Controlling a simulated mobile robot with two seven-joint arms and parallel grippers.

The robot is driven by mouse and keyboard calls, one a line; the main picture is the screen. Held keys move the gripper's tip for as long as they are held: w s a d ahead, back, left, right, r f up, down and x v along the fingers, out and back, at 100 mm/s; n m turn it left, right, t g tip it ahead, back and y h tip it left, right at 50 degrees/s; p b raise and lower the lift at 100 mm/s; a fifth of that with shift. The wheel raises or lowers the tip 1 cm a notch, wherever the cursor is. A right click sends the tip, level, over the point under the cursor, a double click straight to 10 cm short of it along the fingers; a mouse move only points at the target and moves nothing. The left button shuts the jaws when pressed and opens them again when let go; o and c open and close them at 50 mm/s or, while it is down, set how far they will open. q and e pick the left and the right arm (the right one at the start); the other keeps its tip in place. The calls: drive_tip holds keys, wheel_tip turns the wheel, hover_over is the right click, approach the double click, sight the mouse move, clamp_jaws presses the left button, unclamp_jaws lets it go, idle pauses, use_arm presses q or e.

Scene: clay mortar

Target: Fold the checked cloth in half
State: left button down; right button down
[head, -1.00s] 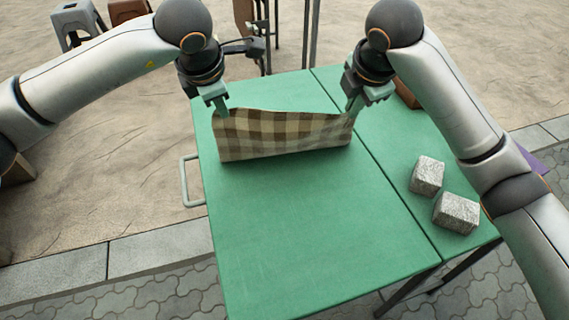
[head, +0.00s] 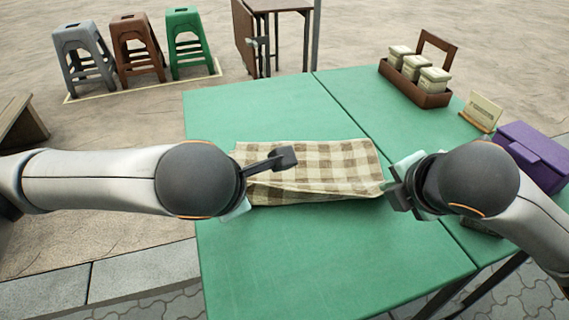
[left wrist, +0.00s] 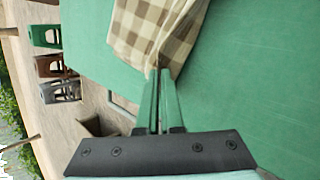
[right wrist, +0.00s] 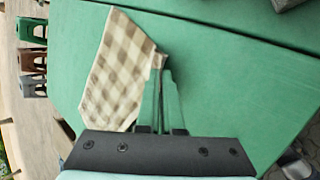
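The brown-and-cream checked cloth (head: 325,160) lies on the green table, with one part doubled over another along its near side. My left gripper (left wrist: 160,74) is shut on a near corner of the cloth, which also shows in the left wrist view (left wrist: 155,28). In the head view the left fingertips are mostly hidden behind the wrist. My right gripper (right wrist: 162,66) is shut on the other near corner of the cloth (right wrist: 120,70). Both grippers are low over the tabletop. Whether the layers' edges line up cannot be told.
The green table (head: 290,265) is clear in front of and behind the cloth. A brown caddy with white-lidded jars (head: 415,92), a small card stand (head: 482,112) and a purple box (head: 535,155) stand at the right. Several stools, such as the green one (head: 187,42), stand beyond the table.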

use_arm(q)
drive_tip(key=shift+s+f, duration=0.35)
drive_tip(key=shift+f, duration=0.05)
use_arm(e)
drive_tip(key=shift+s+d+f, duration=0.15)
drive_tip(key=shift+s+f, duration=0.2)
